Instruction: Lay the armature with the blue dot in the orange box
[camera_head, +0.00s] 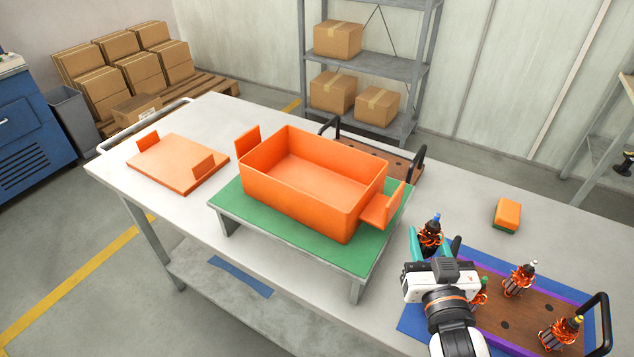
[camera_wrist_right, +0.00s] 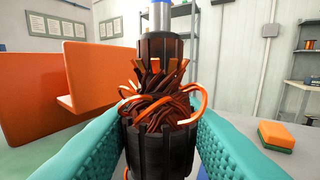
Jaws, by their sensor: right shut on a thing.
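The armature with the blue dot (camera_head: 431,233) is upright at the far left end of the wooden tray. My right gripper (camera_head: 432,249) has its teal fingers closed on this armature. In the right wrist view the armature (camera_wrist_right: 160,110) stands between both fingers, with its copper windings and blue-tipped shaft in view. I cannot tell whether its foot is clear of the tray. The orange box (camera_head: 262,190) is open and empty on a green-topped stand, left of the gripper. Its wall also shows in the right wrist view (camera_wrist_right: 25,100). My left gripper is not in view.
The wooden tray (camera_head: 497,322) on a blue mat holds other armatures with white (camera_head: 519,279), yellow (camera_head: 560,333) and green dots (camera_head: 479,293). An orange-and-green sponge (camera_head: 507,214) lies behind it. The orange lid (camera_head: 178,163) lies left of the green stand (camera_head: 225,205).

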